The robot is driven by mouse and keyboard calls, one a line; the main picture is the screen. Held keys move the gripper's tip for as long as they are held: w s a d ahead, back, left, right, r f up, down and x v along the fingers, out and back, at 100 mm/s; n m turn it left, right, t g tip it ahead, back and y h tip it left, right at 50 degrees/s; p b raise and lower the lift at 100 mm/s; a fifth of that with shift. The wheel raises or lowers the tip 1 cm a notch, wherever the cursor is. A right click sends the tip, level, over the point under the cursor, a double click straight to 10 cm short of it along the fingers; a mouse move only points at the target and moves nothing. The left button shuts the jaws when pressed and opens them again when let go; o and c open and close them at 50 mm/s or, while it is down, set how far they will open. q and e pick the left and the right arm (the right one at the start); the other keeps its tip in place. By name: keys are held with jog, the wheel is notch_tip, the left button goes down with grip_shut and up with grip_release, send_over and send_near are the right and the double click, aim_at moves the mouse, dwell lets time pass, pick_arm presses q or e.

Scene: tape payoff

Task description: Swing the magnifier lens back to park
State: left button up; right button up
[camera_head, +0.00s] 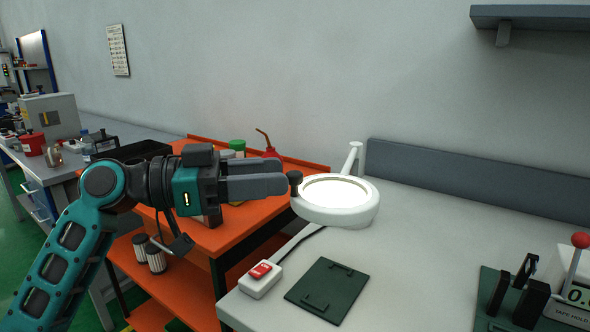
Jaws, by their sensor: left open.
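The magnifier lens (345,217) is a white ring with a bright lit disc, held above the left part of the grey bench on a white arm (353,160) that shows behind it. A dark knob (295,187) stands at the left side of its rim. My left gripper (286,178) comes in from the left with its grey fingers pointing at the knob. It is open, and its fingertips are right beside the knob; I cannot tell whether they touch it or straddle it. My right gripper is out of view.
On the bench (420,260) are a white box with a red switch (261,272), a dark green plate (328,290) and a device with a red-balled lever (580,241). An orange cart (225,238) with bottles stands left, under my gripper. The bench middle is clear.

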aim_at(294, 172)
pick_arm(q)
jog(key=shift+w+d, duration=0.25)
jog(key=shift+d, duration=0.8)
jog(key=shift+w+d, duration=0.2)
jog(key=shift+d, duration=0.85)
jog(key=shift+c, duration=0.2)
grip_shut()
